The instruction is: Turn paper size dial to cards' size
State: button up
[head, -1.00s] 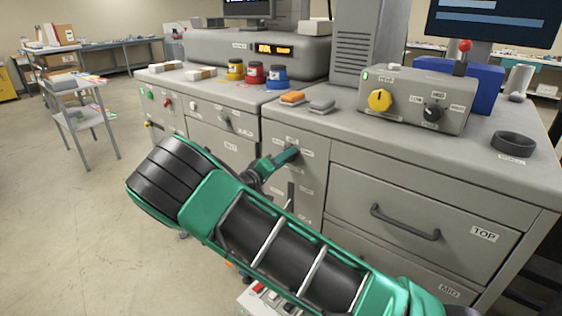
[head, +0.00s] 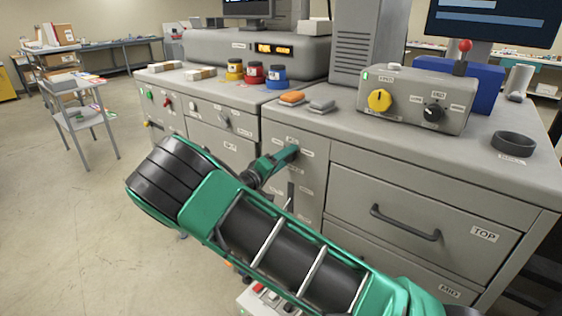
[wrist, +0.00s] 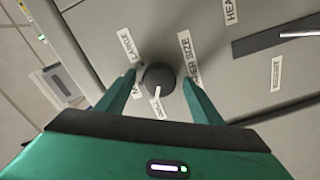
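The paper size dial (wrist: 160,76) is a dark round knob on the grey machine front, in the middle of the wrist view. A white mark on it points down in that picture, toward a small label partly hidden at its lower edge. A "LARGE" label (wrist: 125,41) is at its upper left and a "PAPER SIZE" label (wrist: 187,60) at its right. Another label is partly covered by the left finger. My gripper (wrist: 161,76) has its two green fingers on either side of the dial, with small gaps showing. In the head view my gripper (head: 290,153) hides the dial.
A slot with a lever (wrist: 285,38) and a "WEIGHT" label lie right of the dial. In the head view, a drawer marked "TOP" (head: 400,245) is to the right. A control box with a yellow knob (head: 379,100) stands on the counter. Floor at left is open.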

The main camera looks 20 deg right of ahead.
jog(key=shift+a, duration=0.15)
jog(key=v, duration=1)
jog(key=shift+s+a, duration=0.15)
jog(key=shift+a, duration=0.05)
jog(key=shift+f, duration=0.1)
jog(key=s+d+m+g+y, duration=0.2)
jog(key=s+d+g, duration=0.35)
jog(key=d, duration=0.45)
jog(key=s+d+m+g+y, duration=0.2)
jog(key=s+d+g, duration=0.2)
jog(key=s+d, duration=0.45)
jog(key=s+d+r+m+y, duration=0.1)
jog(key=s+d+y, duration=0.1)
jog(key=s, duration=0.8)
jog(key=s+d+r+m+y, duration=0.1)
jog(key=s+y, duration=0.4)
jog(key=s, duration=0.5)
jog(key=s+d+r+m+g+y, duration=0.1)
jog(key=s+d+r+y, duration=0.1)
jog(key=s, duration=0.8)
jog(key=shift+d+r+m+y, duration=0.35)
jog(key=shift+d+m+y, duration=0.05)
jog(key=shift+d+y, duration=0.45)
